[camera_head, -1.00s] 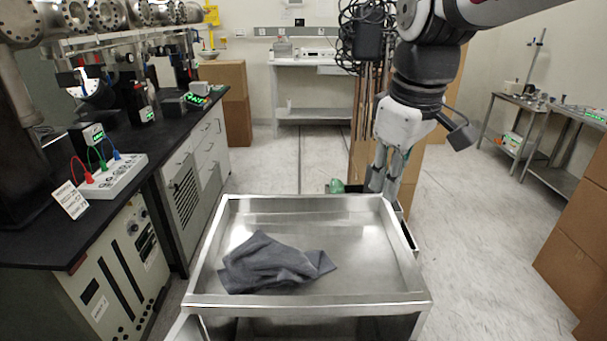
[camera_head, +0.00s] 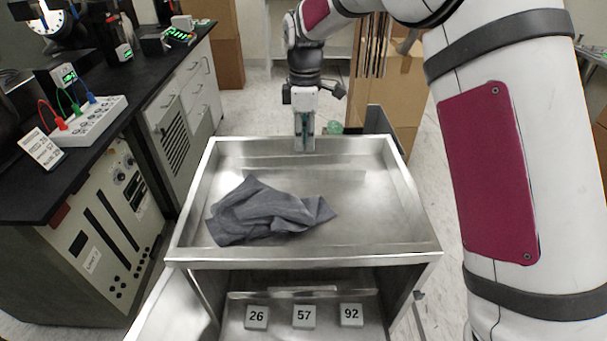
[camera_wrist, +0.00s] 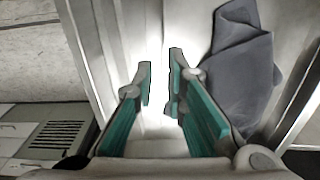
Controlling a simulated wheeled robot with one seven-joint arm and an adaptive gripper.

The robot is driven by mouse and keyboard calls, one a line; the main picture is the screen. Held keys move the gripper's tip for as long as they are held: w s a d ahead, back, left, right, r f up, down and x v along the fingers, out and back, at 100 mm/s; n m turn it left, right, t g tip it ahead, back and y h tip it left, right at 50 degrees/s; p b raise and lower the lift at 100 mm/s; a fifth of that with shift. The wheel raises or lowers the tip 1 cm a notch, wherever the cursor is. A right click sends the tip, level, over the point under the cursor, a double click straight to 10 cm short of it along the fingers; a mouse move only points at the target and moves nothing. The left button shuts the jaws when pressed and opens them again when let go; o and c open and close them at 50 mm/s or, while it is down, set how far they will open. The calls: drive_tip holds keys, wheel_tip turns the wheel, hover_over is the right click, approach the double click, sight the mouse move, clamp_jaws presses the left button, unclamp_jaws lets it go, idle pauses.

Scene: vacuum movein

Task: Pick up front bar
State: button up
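The metal cart's top tray has a far rim bar (camera_head: 240,139) and a near rim bar (camera_head: 300,259). I cannot tell from the pictures which one is called the front bar. My gripper (camera_head: 304,146) points down at the middle of the far rim. In the wrist view my gripper (camera_wrist: 160,64) has teal-padded fingers with a gap between their tips, and bright steel shows in that gap. I see nothing clearly clamped. The exact contact with the rim is hidden in the head view.
A crumpled grey cloth (camera_head: 265,212) lies in the tray; it also shows in the wrist view (camera_wrist: 242,75). Blocks marked 26, 57 and 92 (camera_head: 304,317) sit on the lower shelf. A black-topped bench (camera_head: 60,180) stands left. Cardboard boxes (camera_head: 405,105) stand behind the cart.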

sight(304, 171)
drive_tip(key=f, duration=0.9)
drive_tip(key=shift+s+a+f, duration=0.15)
drive_tip(key=shift+s+f, duration=0.05)
drive_tip(key=shift+f, duration=0.2)
drive_tip(key=shift+c, duration=0.2)
clamp_jaws()
drive_tip(key=shift+r, duration=0.1)
